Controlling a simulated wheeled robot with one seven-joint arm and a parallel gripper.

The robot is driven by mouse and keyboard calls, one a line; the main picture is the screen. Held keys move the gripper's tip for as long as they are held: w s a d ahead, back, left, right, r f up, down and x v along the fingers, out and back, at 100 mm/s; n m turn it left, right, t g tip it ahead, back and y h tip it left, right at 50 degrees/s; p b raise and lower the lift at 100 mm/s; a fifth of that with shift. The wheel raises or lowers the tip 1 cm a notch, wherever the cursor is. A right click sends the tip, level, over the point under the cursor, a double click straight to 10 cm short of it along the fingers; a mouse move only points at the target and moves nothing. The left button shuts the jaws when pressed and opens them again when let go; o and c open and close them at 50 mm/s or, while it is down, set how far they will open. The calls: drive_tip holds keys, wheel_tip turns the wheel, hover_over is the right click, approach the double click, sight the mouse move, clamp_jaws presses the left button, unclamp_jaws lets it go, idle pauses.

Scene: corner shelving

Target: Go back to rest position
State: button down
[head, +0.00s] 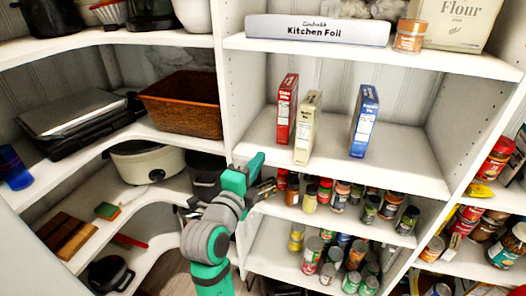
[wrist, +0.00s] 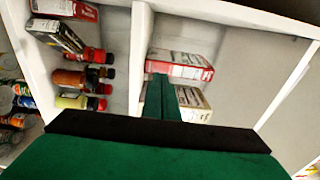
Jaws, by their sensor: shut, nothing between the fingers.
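My arm reaches up from the bottom of the head view, and my gripper (head: 257,163) is in front of the upright post, left of the boxes on the middle shelf. In the wrist view my green gripper fingers (wrist: 162,98) are together, with nothing held between them. They overlap part of a red box (wrist: 180,66) and a cream box (wrist: 194,104), which stand behind them.
The red box (head: 287,108), cream box (head: 307,127) and blue box (head: 364,121) stand upright on the middle shelf. Jars and cans (head: 330,249) fill the shelves below. A brown basket (head: 182,101) and a white slow cooker (head: 146,163) stand left.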

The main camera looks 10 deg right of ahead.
drive_tip(key=s+a+f+n+y, duration=0.3)
drive_tip(key=s+f+n, duration=0.3)
drive_tip(key=f, duration=0.3)
drive_tip(key=s+a+f+n+t+y, duration=0.1)
drive_tip(key=s+a+f+n+y, duration=0.15)
drive_tip(key=s+f+n, duration=0.45)
drive_tip(key=s+a+f+n+y, duration=0.2)
drive_tip(key=s+a+f+n, duration=0.15)
drive_tip(key=f, duration=0.75)
drive_tip(key=s+f+n+y, duration=0.1)
drive_tip(key=s+n, duration=0.3)
drive_tip(key=s, duration=0.9)
drive_tip(key=s+a+f+n+y, duration=0.1)
drive_tip(key=s+n, duration=0.3)
drive_tip(key=s, duration=1)
drive_tip(key=shift+s+a+f+g, duration=0.15)
drive_tip(key=shift+a+f+g, duration=0.15)
drive_tip(key=shift+f, duration=0.55)
